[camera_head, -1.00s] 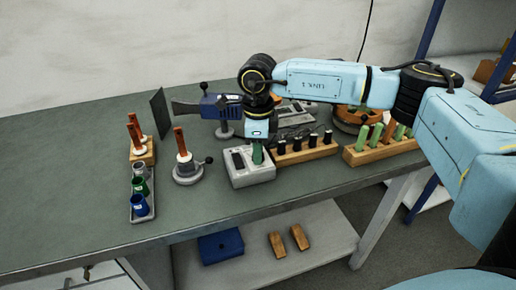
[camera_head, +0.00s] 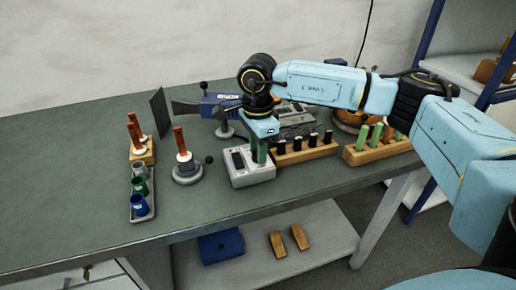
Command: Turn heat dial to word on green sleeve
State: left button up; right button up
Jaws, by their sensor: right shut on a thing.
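A grey control box (camera_head: 252,178) stands near the front edge of the bench, with a dark panel (camera_head: 238,160) on its top left. My right gripper (camera_head: 262,148) points straight down over the box's right side. It is shut on a green upright piece (camera_head: 262,153) whose lower end is at or just above the box top; I cannot tell which. The heat dial is not clear, and this side of the box top is partly hidden. A green cup-like sleeve (camera_head: 140,186) is in the grey tray at left, with no readable word. My left gripper is not in view.
A grey stand with a copper-coloured rod (camera_head: 187,168) is left of the box. A wooden rack with black-topped pieces (camera_head: 306,152) is close at right. Another rack with green handles (camera_head: 380,150) is beyond it. The bench front left is clear.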

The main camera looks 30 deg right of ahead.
jog(key=n, duration=0.4)
jog(key=shift+n, duration=0.3)
jog(key=n+b, duration=0.1)
jog(key=n, duration=0.2)
jog(key=shift+n, duration=0.3)
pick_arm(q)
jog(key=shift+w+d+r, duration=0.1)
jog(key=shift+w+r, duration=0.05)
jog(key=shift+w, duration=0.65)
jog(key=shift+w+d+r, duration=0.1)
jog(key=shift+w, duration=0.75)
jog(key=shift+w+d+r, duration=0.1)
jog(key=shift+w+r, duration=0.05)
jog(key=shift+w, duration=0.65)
pick_arm(e)
jog(key=shift+n, duration=1.8)
jog(key=shift+r, duration=0.1)
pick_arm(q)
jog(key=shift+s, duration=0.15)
pick_arm(e)
jog(key=o, duration=1)
jog(key=shift+c, duration=0.2)
